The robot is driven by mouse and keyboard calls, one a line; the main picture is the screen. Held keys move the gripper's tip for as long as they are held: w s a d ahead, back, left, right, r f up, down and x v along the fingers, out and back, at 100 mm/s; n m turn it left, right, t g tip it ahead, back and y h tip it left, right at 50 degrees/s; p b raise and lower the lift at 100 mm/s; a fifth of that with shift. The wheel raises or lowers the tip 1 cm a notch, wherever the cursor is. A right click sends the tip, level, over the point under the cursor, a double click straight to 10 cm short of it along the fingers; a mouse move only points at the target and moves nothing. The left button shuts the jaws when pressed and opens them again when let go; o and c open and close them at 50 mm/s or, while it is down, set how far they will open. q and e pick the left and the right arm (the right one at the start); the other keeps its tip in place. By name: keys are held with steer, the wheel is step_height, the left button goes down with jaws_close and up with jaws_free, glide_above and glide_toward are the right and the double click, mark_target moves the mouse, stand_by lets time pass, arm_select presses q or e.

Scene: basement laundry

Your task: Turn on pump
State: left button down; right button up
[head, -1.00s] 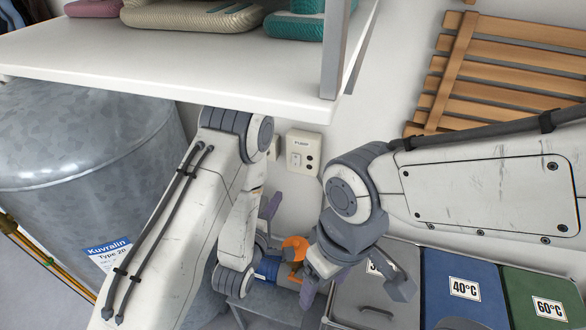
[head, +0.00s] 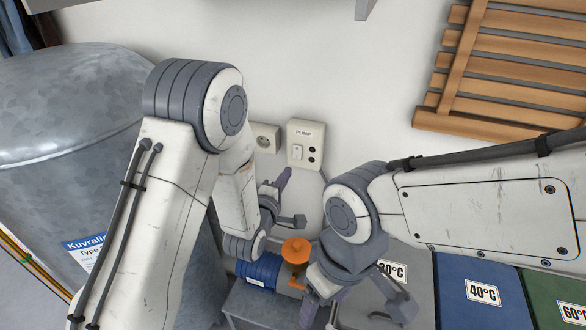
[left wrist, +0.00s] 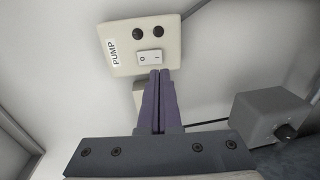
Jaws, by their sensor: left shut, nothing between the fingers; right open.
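The pump switch panel (head: 316,133) is a cream plate marked PUMP on the back wall, with a white rocker switch (head: 298,151) and two dark round parts. In the left wrist view the panel (left wrist: 120,62) is close, and its rocker (left wrist: 149,57) carries O and I marks; which side is pressed I cannot tell. My left gripper (head: 286,173) is shut and empty below the panel. In the left wrist view its fingertips (left wrist: 160,72) are just below the rocker; contact is unclear. My right gripper (head: 354,308) is open and empty, lower right. The blue and orange pump (head: 258,272) is partly hidden.
A wall socket (head: 264,137) is left of the panel. A galvanised tank (head: 60,110) stands at left, a wooden slatted rack (head: 490,70) at upper right, and labelled bins (head: 465,268) at lower right. A grey box with a knob (left wrist: 270,118) shows in the left wrist view.

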mark_target(297, 158)
arm_select(q)
steer(key=p+x, duration=0.1)
steer(key=x, duration=0.5)
steer(key=shift+w+p, duration=0.2)
steer(key=shift+p, duration=0.15)
arm_select(e)
step_height(297, 158, up, 2)
steer(key=shift+r, duration=0.15)
arm_select(q)
steer(key=shift+w+d+f+b, duration=0.15)
steer(key=shift+f+b, duration=0.15)
steer(key=shift+b, duration=0.55)
steer(key=shift+r, duration=0.25)
arm_select(e)
steer(key=shift+s+f, duration=0.1)
steer(key=shift+f, duration=0.75)
